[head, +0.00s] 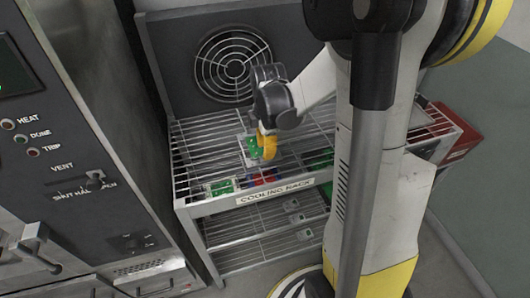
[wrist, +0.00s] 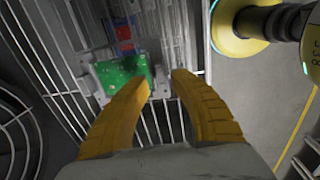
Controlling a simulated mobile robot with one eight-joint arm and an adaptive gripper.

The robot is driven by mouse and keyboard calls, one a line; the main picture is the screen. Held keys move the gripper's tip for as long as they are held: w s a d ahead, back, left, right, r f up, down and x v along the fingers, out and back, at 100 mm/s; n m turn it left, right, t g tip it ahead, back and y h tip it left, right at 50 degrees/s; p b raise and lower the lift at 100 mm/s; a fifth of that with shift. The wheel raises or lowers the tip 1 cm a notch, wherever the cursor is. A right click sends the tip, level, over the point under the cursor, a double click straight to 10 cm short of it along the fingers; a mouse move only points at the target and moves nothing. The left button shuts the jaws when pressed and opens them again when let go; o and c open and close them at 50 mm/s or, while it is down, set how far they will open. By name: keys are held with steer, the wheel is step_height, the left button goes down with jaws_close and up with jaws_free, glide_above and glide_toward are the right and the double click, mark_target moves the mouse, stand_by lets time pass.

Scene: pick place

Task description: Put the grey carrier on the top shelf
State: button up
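The grey carrier (wrist: 84,84), with a green circuit board (wrist: 122,76) on it, is at the top level of the wire cooling rack (head: 275,190). It also shows in the head view, where the green board (head: 249,144) is partly behind my gripper (head: 264,153). My gripper's two yellow fingertips (wrist: 161,83) are on either side of the carrier's grey end tab and appear to touch it. I cannot tell whether the carrier rests fully on the wires or is slightly above them.
Another green board (head: 220,187) lies at the shelf's front left. Red and blue parts (head: 264,179) are beside it, near the front edge. Lower shelves hold small grey pieces (head: 292,205). A fan panel (head: 233,66) stands behind, an oven-like machine (head: 75,150) at left, a red box (head: 455,130) at right.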

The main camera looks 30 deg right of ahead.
step_height(320, 180, up, 8)
steer(key=p, duration=0.2)
steer(key=s+a+r+m+t, duration=0.6)
steer(key=s+a+r+m, duration=0.3)
steer(key=a+m, duration=0.5)
steer(key=s, duration=0.2)
steer(key=shift+s+a+m, duration=0.15)
steer(key=shift+s+m, duration=0.15)
steer(key=shift+m, duration=0.1)
step_height(320, 180, down, 5)
steer(key=b, duration=0.4)
steer(key=shift+r+b, duration=0.1)
steer(key=shift+b, duration=0.25)
